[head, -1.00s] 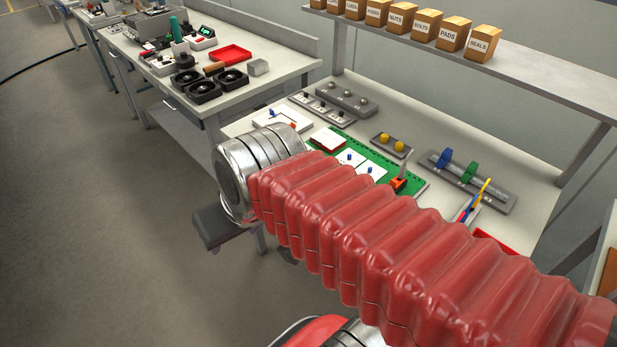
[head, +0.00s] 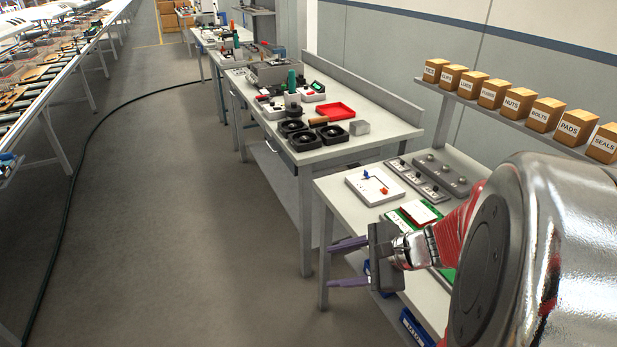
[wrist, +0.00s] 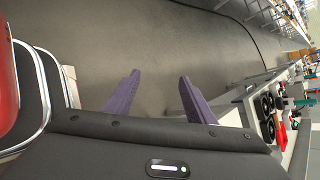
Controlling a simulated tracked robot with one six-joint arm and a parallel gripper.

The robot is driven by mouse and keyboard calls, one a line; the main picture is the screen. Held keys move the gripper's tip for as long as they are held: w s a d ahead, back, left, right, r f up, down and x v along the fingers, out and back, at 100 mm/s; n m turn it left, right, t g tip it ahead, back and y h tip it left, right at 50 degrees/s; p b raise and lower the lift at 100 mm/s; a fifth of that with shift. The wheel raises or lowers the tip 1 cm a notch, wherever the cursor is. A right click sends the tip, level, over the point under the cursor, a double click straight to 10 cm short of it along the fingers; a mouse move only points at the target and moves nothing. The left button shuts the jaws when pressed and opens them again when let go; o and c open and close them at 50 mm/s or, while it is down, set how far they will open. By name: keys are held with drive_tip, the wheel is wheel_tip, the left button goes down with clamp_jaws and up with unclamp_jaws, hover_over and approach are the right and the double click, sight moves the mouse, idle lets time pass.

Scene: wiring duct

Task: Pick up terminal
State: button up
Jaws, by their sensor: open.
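My gripper (head: 330,265) is open and empty, held in the air off the left front edge of the near bench. Its two purple fingers point left in the head view. In the wrist view my gripper (wrist: 159,76) has a wide gap with only floor behind it. I cannot tell for sure which thing is the terminal. A white plate (head: 362,189) on the near bench carries a small blue piece (head: 366,174) and a small red piece (head: 384,189), both apart from the gripper. A green board (head: 398,218) lies beyond my gripper, mostly hidden by my arm.
Grey strips with knobs (head: 418,181) lie behind the white plate. Labelled boxes (head: 518,101) line the shelf above. A farther bench (head: 372,140) holds a red tray (head: 332,112) and black fans (head: 305,141). The floor (head: 160,220) to the left is open, crossed by a black cable.

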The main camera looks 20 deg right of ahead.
drive_tip(key=d+f+m+t+h, duration=0.1)
drive_tip(key=d+m+t+h, duration=0.1)
drive_tip(key=d+m, duration=0.3)
drive_tip(key=s+d+f+m+t+h, duration=0.1)
drive_tip(key=d+f+m+t+h, duration=0.1)
drive_tip(key=d+m, duration=0.3)
drive_tip(key=s+d+f+m+t+h, duration=0.1)
drive_tip(key=d+m, duration=0.4)
drive_tip(key=d, duration=0.6)
drive_tip(key=shift+s+d+f+t+h, duration=0.15)
drive_tip(key=shift+d+f+t+h, duration=0.2)
drive_tip(key=shift+f+t+h, duration=0.25)
drive_tip(key=shift+f, duration=0.1)
drive_tip(key=x, duration=0.8)
drive_tip(key=shift+w+a+f, duration=0.1)
drive_tip(key=shift+w+f, duration=0.05)
drive_tip(key=shift+w, duration=0.15)
drive_tip(key=shift+x, duration=2.65)
